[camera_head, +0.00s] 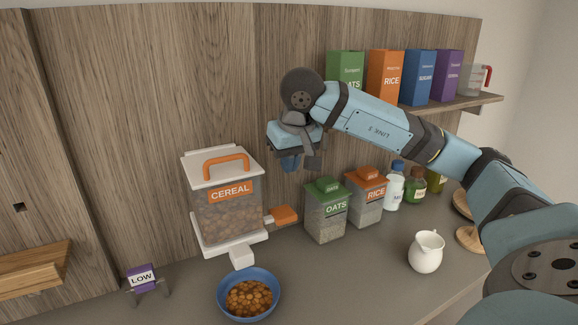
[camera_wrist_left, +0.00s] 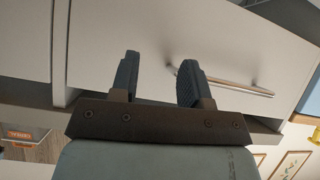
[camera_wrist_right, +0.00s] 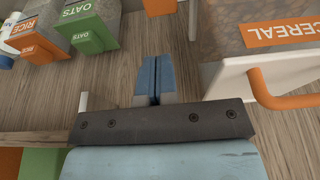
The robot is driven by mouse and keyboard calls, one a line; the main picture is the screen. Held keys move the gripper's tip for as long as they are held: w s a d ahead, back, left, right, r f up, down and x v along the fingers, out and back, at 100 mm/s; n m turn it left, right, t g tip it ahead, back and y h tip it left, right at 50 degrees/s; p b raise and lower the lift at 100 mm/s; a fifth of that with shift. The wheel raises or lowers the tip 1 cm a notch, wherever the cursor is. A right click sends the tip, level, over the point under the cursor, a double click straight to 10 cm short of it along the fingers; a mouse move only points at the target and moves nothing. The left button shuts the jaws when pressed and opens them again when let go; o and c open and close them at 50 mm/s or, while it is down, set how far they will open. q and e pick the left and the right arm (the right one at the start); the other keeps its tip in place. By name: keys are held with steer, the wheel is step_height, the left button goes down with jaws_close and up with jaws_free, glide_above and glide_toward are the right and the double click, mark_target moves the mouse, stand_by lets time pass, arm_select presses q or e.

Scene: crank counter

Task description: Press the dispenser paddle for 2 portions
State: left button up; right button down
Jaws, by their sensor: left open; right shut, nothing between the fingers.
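The cereal dispenser (camera_head: 229,200) is a clear box with a white lid, an orange handle and an orange CEREAL label; it also shows in the right wrist view (camera_wrist_right: 285,40). Its orange paddle (camera_head: 285,215) sticks out on its right side. A blue bowl (camera_head: 221,307) under the white spout (camera_head: 242,256) holds brown cereal pieces. My right gripper (camera_head: 290,163) is shut and empty, above the paddle and apart from it. In the right wrist view its fingertips (camera_wrist_right: 152,62) meet. My left gripper (camera_wrist_left: 155,70) is open and empty before a pale drawer front; the head view does not show it.
Oats (camera_head: 325,212) and rice (camera_head: 365,197) canisters stand right of the paddle, with bottles behind. A white jug (camera_head: 426,252) stands on the counter. A shelf (camera_head: 450,104) holds several boxes. A purple LOW sign (camera_head: 142,279) stands left of the bowl.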

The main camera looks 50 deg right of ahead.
step_height(320, 180, up, 2)
steer(key=p, duration=0.4)
glide_toward(284, 211)
steer(key=x, duration=0.5)
steer(key=shift+w+f, duration=0.1)
steer(key=shift+w, duration=0.25)
steer(key=shift+f, duration=0.75)
arm_select(q)
steer(key=r, duration=0.3)
steer(key=shift+s+a+m, duration=0.2)
steer(key=shift+a+m, duration=0.1)
steer(key=shift+a, duration=0.05)
steer(key=shift+f, duration=0.1)
arm_select(e)
steer(key=shift+f, duration=0.1)
